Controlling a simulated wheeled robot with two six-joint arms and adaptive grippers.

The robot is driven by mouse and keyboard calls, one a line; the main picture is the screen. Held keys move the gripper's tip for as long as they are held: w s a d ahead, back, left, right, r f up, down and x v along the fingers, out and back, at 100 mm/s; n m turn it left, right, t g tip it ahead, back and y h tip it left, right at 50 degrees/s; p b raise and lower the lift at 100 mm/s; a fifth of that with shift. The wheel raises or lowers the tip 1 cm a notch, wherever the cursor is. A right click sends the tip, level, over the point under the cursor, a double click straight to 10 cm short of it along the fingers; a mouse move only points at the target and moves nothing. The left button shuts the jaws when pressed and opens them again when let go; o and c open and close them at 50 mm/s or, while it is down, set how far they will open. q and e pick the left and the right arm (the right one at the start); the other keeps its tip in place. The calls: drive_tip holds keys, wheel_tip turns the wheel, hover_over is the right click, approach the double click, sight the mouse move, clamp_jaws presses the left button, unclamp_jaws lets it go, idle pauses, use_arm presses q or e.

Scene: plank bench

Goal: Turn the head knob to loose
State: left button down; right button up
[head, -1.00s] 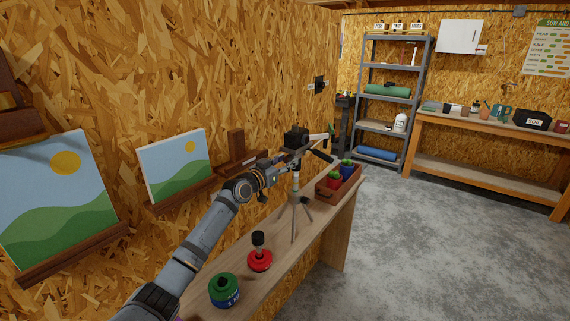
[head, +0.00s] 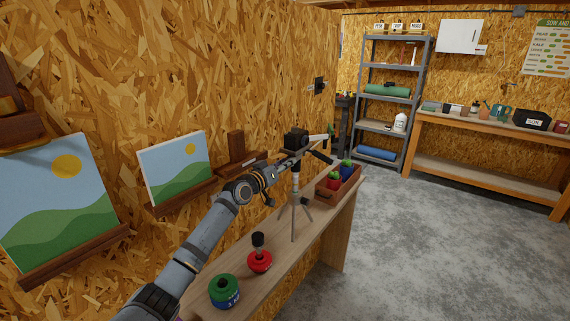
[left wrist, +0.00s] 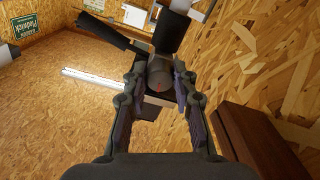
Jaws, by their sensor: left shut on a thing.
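A tripod (head: 295,210) stands on the plank bench with a black camera (head: 296,140) on its head. My left gripper (head: 283,163) reaches the tripod head from the left, just below the camera. In the left wrist view, my gripper's two fingers (left wrist: 160,88) are closed on the sides of a dark round head knob (left wrist: 159,74) with a small red mark. The loose and lock markings are too small to read. My right gripper is not in view.
Grey floor (head: 430,240) is open to the right.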

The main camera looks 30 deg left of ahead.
use_arm(q)
drive_tip(key=c, duration=1.1)
unclamp_jaws()
drive_tip(key=shift+o, duration=0.2)
drive_tip(key=s, duration=0.7)
drive_tip(key=shift+s+a, duration=0.2)
drive_tip(key=shift+a, duration=0.05)
drive_tip(key=shift+s, duration=0.1)
